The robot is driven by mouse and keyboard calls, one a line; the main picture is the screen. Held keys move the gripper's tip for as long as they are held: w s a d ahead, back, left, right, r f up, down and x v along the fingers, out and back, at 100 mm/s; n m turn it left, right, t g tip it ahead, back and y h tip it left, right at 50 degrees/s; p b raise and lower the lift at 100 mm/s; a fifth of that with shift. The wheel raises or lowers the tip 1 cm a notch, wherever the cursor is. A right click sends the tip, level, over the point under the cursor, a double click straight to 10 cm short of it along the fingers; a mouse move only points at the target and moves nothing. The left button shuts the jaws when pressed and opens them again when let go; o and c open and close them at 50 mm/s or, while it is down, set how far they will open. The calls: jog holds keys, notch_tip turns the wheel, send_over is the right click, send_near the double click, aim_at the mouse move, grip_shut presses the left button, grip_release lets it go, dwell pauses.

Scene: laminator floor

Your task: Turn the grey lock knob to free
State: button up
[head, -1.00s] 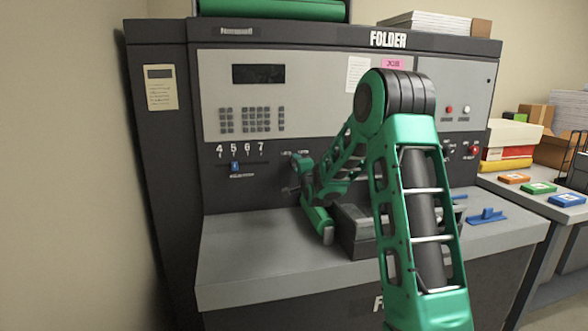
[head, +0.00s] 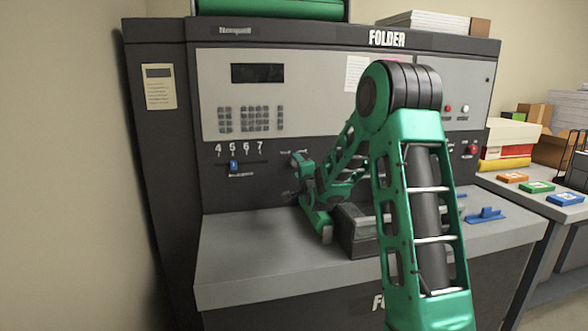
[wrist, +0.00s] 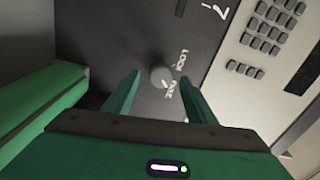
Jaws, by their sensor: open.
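The grey lock knob (wrist: 160,77) is round and sits on the dark panel in the wrist view, beside the white LOCK and FREE lettering. My gripper (wrist: 159,74) is open, with one green finger on each side of the knob. A gap shows between each finger and the knob; depth contact cannot be told. I cannot tell which word the knob points to. In the head view my gripper (head: 292,190) is at the folder's front panel, right of the 4-5-6-7 scale, and the knob is hidden or too small to make out.
The folder has a blue slider (head: 234,167) left of my gripper and a keypad (head: 250,120) above. A dark block (head: 357,235) stands on the grey shelf (head: 255,260) below my arm. A blue handle (head: 486,215) lies further right. The shelf's left part is clear.

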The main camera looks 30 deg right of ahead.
jog(key=v, duration=0.7)
jog(key=shift+s+a, duration=0.2)
jog(key=shift+s, duration=0.2)
jog(key=shift+f, duration=0.1)
